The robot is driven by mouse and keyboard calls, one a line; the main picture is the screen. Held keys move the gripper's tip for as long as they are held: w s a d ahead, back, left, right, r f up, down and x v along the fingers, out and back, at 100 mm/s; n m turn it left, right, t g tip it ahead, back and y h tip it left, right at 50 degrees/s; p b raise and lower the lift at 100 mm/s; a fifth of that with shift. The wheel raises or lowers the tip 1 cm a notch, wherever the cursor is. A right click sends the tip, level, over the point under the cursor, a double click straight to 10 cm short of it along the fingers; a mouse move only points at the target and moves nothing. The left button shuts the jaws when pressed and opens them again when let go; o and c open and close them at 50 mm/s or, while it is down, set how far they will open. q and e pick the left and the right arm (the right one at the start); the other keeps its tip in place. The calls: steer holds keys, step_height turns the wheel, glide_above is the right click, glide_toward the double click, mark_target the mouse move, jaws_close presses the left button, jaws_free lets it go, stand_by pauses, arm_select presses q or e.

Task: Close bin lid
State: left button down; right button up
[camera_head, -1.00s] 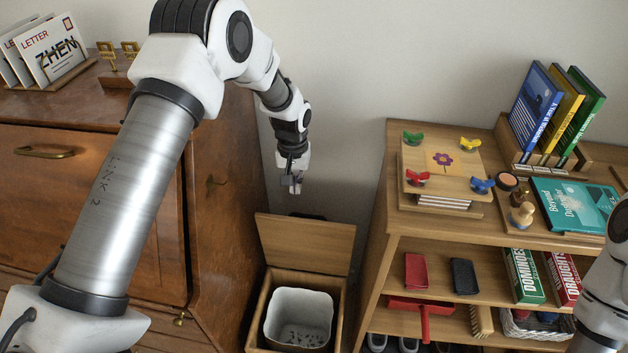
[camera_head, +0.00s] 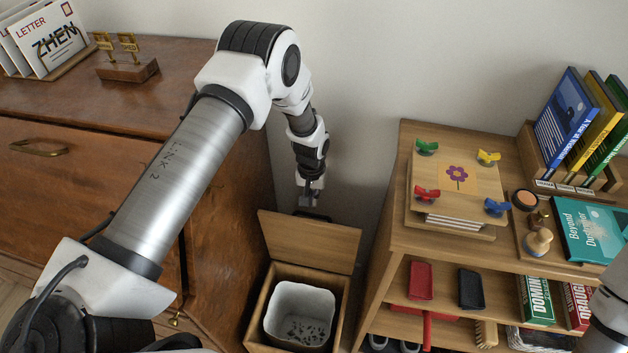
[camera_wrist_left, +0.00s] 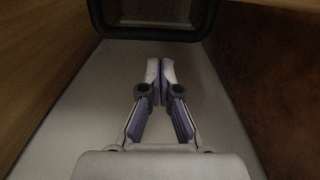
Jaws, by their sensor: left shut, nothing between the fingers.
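The wooden bin (camera_head: 256,311) stands on the floor between the cabinet and the shelf, with a pale liner (camera_head: 285,297) inside. Its wooden lid (camera_head: 312,243) is open, tilted up at the back near the wall. My left gripper (camera_head: 308,204) points down just above or behind the lid's top edge; I cannot tell whether it touches. In the left wrist view its fingers (camera_wrist_left: 160,68) are shut together with nothing between them. My right gripper is out of view; only part of that arm shows at the right edge.
The brown wooden cabinet (camera_head: 225,190) stands close on the left of the bin. The wooden shelf (camera_head: 398,225) stands close on the right, with a flower press, books and boxed games. A dark rounded frame (camera_wrist_left: 150,34) shows beyond the fingers in the left wrist view.

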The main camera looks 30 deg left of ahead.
arm_select(q)
steer(key=shift+s+d+f, duration=0.2)
steer(key=shift+s+f, duration=0.05)
steer(key=shift+s, duration=0.45)
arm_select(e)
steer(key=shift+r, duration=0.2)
arm_select(q)
steer(key=shift+s+r, duration=0.1)
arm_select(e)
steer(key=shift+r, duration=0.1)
